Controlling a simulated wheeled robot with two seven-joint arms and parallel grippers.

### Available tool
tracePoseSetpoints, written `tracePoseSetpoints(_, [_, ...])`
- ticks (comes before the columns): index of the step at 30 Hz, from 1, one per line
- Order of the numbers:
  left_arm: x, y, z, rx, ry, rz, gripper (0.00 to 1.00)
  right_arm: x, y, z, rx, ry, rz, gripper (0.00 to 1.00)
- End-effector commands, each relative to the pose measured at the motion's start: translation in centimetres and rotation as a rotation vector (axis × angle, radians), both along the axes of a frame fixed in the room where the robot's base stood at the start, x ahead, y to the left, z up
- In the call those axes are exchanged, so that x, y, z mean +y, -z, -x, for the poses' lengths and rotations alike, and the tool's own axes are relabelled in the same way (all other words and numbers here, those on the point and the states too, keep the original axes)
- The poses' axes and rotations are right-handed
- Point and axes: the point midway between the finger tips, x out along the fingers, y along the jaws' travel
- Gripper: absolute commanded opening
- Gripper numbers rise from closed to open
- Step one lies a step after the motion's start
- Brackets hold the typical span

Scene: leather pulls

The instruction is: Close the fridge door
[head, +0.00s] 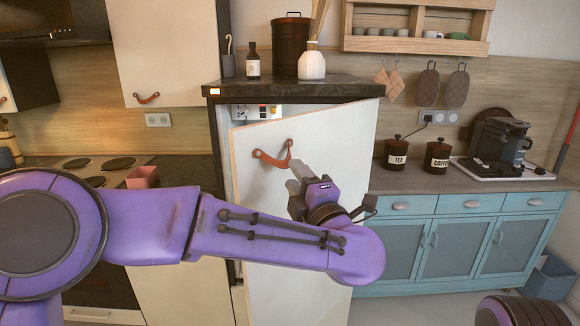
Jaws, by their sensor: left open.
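The fridge door (330,150) is a white panel with a pale wooden edge, standing ajar. Its left edge stands out from the cabinet, and a gap above it shows the white fridge inside with a small control panel (257,112). A tan leather pull (271,159) is on the door's upper left part. My left gripper (292,176) is open in front of the door, just below and right of the pull, with its fingers toward the door. I cannot tell whether it touches the door. My left forearm hides the door's middle. My right gripper is out of view.
A dark counter top (300,90) above the fridge holds a dark canister (290,45), a white vase (312,65) and a brown bottle (253,62). Blue cabinets (455,245) stand to the right, a stove (95,170) to the left. A pink pot (142,178) sits near the stove.

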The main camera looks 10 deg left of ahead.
Motion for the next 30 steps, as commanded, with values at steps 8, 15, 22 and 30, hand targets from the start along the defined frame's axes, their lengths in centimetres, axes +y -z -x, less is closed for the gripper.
tracePoseSetpoints(8, [2.4, -1.0, -4.0, 0.002, -0.001, 0.001, 0.4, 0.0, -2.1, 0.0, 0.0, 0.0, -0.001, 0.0])
tracePoseSetpoints(15, [2.6, -0.9, -4.5, 0.0, 0.001, -0.001, 0.4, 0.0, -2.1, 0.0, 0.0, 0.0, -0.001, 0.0])
tracePoseSetpoints(22, [2.6, -0.9, -4.5, 0.0, 0.001, -0.001, 0.0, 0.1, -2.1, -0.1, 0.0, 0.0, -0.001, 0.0])
tracePoseSetpoints(30, [2.7, -0.9, -4.6, 0.0, 0.007, -0.001, 0.0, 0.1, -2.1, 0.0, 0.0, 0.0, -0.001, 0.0])
